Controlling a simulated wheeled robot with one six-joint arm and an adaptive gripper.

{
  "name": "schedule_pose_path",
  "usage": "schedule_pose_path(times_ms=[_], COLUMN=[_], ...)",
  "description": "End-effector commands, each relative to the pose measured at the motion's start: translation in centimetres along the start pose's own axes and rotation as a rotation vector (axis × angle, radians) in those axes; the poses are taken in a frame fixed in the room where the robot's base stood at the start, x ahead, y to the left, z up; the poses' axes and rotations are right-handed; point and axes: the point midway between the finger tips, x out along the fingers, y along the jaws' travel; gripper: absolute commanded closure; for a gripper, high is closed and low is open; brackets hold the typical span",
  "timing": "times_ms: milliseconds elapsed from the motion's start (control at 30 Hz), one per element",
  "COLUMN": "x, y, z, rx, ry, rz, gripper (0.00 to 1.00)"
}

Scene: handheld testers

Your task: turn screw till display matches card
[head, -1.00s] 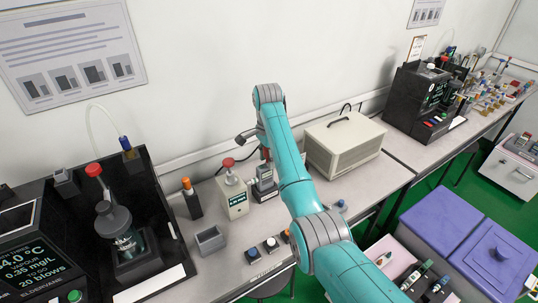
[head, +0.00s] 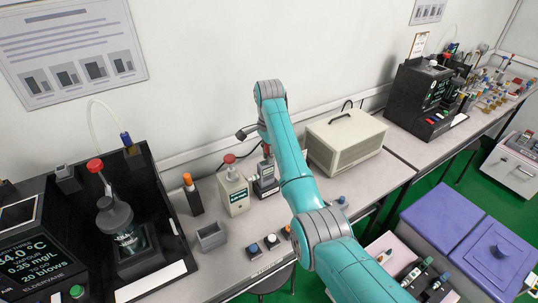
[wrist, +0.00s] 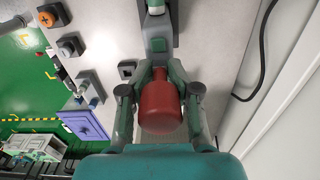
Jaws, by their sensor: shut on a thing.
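My gripper (wrist: 160,92) is shut on a red handle-like piece (wrist: 160,108), with one finger on each side. The narrower end of the red piece points to a small grey device (wrist: 155,30) at the top of the wrist view; I cannot tell whether they touch. In the head view, a small grey tester (head: 266,178) stands on the bench under my gripper, partly hidden by my arm. A cream box (head: 235,194) with a small lit display and a red-topped fitting stands just left of it. The screw itself, the card and readable digits cannot be made out.
An orange-topped black holder (head: 192,195), a grey open bin (head: 211,236) and several small knobs (head: 271,241) lie to the left and front. A large beige case (head: 345,143) stands close on the right. A cable (wrist: 262,55) runs along the wall.

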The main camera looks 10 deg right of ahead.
Motion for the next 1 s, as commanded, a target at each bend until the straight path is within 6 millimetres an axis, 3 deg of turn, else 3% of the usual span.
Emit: schedule_pose_path(times_ms=[300,667,1000], x=[-0.01,0.00,0.00], y=[-0.03,-0.03,-0.05], z=[0.02,0.02,0.03], rx=[0.292,0.322,0.625], ry=[0.000,0.000,0.000], rz=[0.000,0.000,0.000], gripper=[1.00,1.00,1.00])
